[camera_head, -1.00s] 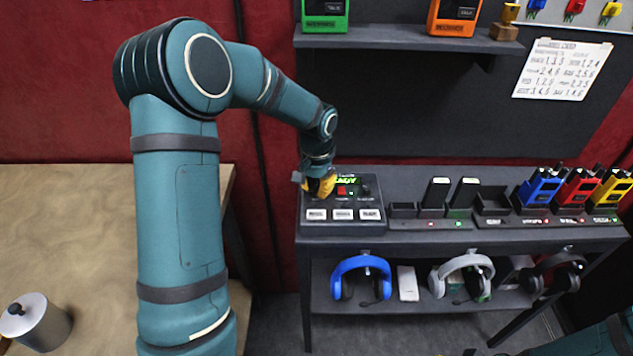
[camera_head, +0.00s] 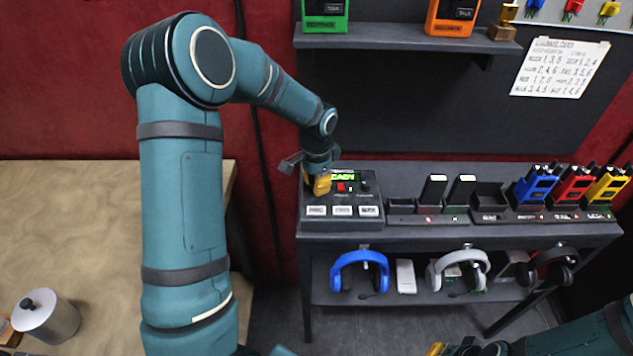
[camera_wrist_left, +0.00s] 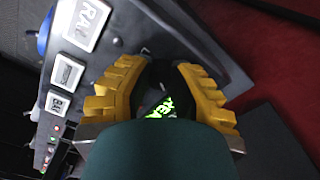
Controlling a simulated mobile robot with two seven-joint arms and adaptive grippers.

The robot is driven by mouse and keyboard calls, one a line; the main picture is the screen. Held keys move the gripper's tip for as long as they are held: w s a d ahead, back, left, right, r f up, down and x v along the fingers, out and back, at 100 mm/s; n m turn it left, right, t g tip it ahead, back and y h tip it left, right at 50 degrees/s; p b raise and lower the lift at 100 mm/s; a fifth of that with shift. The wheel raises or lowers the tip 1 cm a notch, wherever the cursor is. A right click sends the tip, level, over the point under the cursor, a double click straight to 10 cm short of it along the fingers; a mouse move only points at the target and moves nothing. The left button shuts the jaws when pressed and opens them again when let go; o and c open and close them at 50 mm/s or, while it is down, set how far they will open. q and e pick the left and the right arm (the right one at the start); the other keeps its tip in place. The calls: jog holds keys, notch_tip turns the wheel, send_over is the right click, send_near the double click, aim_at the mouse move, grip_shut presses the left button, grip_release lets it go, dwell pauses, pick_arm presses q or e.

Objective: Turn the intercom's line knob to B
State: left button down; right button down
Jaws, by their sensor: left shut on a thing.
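The intercom (camera_head: 340,225) is a dark box on the left end of the shelf table, with a green lit display (camera_head: 343,176), a red button and a row of white labelled keys. My left gripper (camera_head: 319,184) is at the upper left of its face, with yellow fingers. In the left wrist view, the fingers (camera_wrist_left: 160,75) are on both sides of a dark part, and the gripper is shut on it. I take this for the line knob; the fingers mostly hide it, and its pointer and letters cannot be read. My right gripper (camera_head: 450,349) shows only partly at the bottom edge.
Blue, red and yellow radios (camera_head: 576,187) stand in chargers to the right of the intercom. Headsets (camera_head: 360,270) hang below. A shelf (camera_head: 400,38) holds green and orange devices above. A wooden table (camera_head: 80,220) with a metal canister (camera_head: 48,318) is at left.

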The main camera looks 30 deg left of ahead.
pick_arm(q)
jog(key=c, duration=0.8)
grip_release()
notch_tip(320, 180, up, 12)
dwell(0.4)
